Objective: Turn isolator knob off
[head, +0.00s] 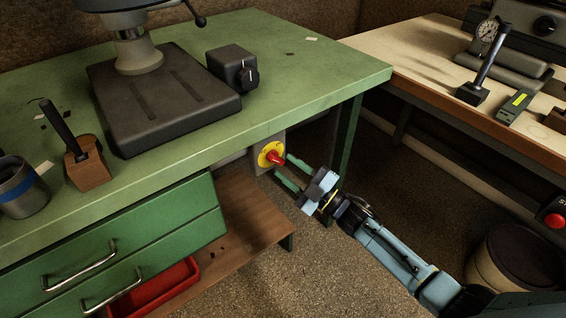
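The isolator knob (274,157) is red on a round yellow plate (264,160), set on a grey box (259,142) below the front edge of the green bench. My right gripper (287,170) reaches in from the lower right. Its two green fingers are spread apart, with the tips just to the right of the knob. The gripper looks open and empty; I cannot tell whether a fingertip touches the knob. My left gripper is not in view.
The green bench (290,65) overhangs the box, and its leg (349,135) stands just behind my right gripper. Green drawers (130,245) and a low wooden shelf (250,215) are at left. A pale bench (420,60) stands at right. The floor (330,270) between is clear.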

